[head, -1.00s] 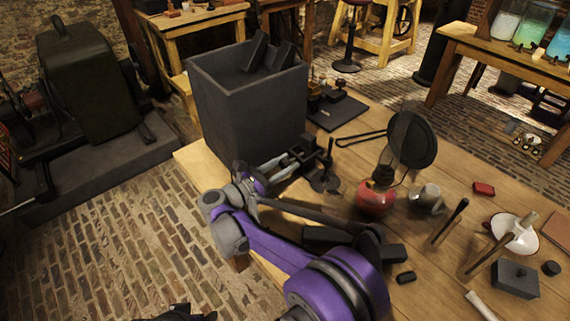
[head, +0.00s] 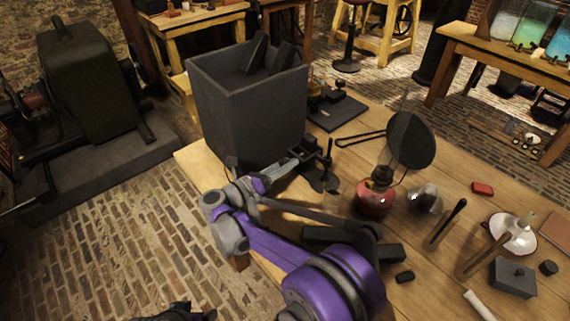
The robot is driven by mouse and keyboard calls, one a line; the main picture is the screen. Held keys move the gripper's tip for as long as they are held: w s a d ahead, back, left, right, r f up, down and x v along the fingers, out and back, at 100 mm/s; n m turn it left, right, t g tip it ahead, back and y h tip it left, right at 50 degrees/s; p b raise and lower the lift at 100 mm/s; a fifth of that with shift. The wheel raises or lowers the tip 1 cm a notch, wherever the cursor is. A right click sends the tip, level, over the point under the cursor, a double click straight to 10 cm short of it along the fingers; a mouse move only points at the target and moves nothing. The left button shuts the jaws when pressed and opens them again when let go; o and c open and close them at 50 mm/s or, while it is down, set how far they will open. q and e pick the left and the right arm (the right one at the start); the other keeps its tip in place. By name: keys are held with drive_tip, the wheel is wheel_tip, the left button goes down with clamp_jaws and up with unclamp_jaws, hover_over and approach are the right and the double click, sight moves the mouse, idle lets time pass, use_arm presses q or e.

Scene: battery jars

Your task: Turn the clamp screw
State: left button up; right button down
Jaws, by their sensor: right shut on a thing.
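My right gripper (head: 306,151) reaches from the lower middle to the small dark clamp stand (head: 325,172) at the table's left edge, beside the big grey box. Its jaws are shut on a small part at the stand's upright, where the clamp screw would be. The screw itself is too small and too covered by the fingers to make out. The stand's dark base rests on the table and its thin rod stands upright. My left gripper cannot be made out.
The tall grey box (head: 245,115) stands close behind the gripper. A red lamp (head: 374,200) with a dark round reflector (head: 411,140) is to the right. Cups and small tools fill the table's right side.

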drive_tip(key=shift+n, duration=0.4)
drive_tip(key=shift+c, duration=2.2)
unclamp_jaws()
drive_tip(key=v, duration=1.1)
